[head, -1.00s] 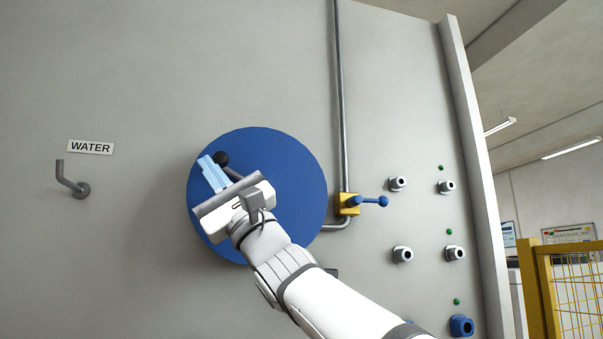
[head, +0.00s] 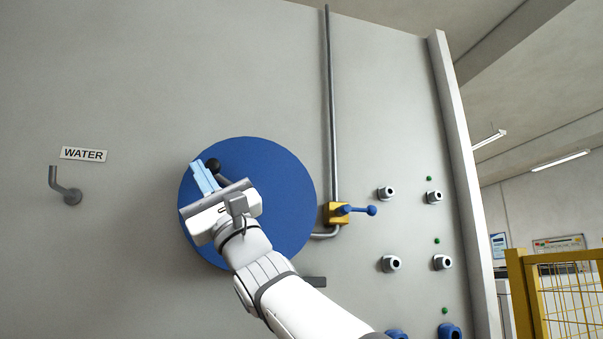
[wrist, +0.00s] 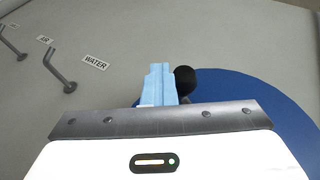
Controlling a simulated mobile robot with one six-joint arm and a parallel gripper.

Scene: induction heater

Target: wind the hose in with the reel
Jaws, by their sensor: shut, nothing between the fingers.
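The hose reel is a large blue disc (head: 285,200) on the grey wall panel; it also shows in the wrist view (wrist: 250,92). A crank with a black ball knob (head: 213,166) sits near the disc's upper left; the knob also shows in the wrist view (wrist: 185,79). My gripper (head: 203,177) is in front of the disc's left part. Its light blue fingers (wrist: 158,82) are shut and empty, just left of the knob. I cannot tell whether they touch it. My arm hides the lower part of the disc. No hose is clearly visible.
A yellow valve with a blue lever (head: 345,211) is on a pipe right of the disc. Several pipe fittings (head: 391,263) stick out farther right. A hooked pipe (head: 65,187) under a WATER label (head: 83,154) is at left. A yellow fence (head: 540,285) stands at far right.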

